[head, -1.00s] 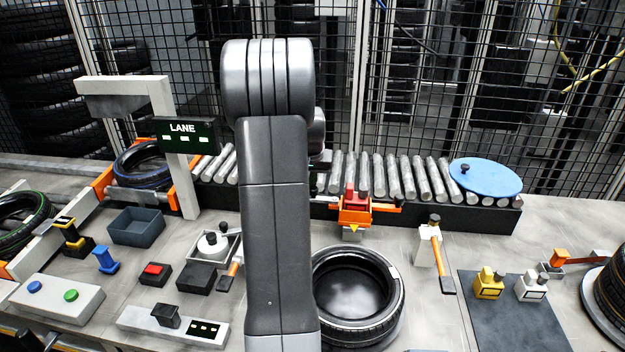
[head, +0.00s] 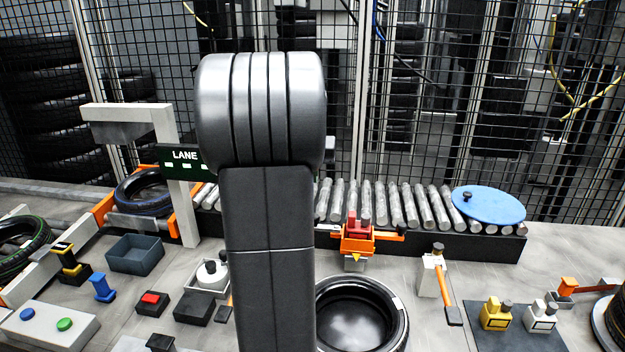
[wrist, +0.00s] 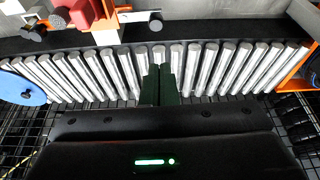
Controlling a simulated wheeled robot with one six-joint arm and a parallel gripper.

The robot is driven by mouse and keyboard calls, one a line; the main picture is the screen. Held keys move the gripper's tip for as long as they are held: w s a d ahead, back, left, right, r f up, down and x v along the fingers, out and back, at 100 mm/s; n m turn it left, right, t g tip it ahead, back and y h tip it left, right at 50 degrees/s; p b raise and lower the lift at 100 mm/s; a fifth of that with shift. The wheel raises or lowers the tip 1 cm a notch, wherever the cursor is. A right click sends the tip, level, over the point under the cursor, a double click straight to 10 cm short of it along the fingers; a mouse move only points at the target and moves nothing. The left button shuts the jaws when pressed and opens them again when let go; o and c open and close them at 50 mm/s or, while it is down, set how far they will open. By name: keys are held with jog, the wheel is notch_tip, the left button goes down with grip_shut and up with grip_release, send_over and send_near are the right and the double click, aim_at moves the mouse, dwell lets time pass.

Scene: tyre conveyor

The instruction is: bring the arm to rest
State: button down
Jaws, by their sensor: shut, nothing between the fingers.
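My arm rises through the middle of the head view and hides part of the bench and conveyor; my gripper is hidden there. In the wrist view my gripper (wrist: 162,84) shows as two dark fingers close together, shut and empty. The fingers appear in front of the conveyor's metal rollers (wrist: 210,70), with nothing held. The roller conveyor (head: 390,203) runs along the back of the bench in the head view.
A tyre (head: 355,315) lies just right of my arm. A red and orange device (head: 357,240) stands at the conveyor's front edge. A blue disc (head: 489,206) lies on the right rollers. The LANE sign gantry (head: 182,205) stands left. Mesh fence (head: 440,100) closes the back.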

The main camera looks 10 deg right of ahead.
jog(key=p+x, duration=0.1)
jog(key=x, duration=0.8)
jog(key=shift+w+f, duration=0.1)
jog(key=w+d+f+m+g+h+p, duration=0.1)
jog(key=w+d+f+m+h+p, duration=0.1)
jog(key=w+d+f+m+p, duration=0.2)
jog(key=shift+w+d+m+p, duration=0.4)
jog(key=shift+d+m, duration=0.55)
jog(key=shift+m, duration=1.25)
jog(key=shift+f, duration=0.2)
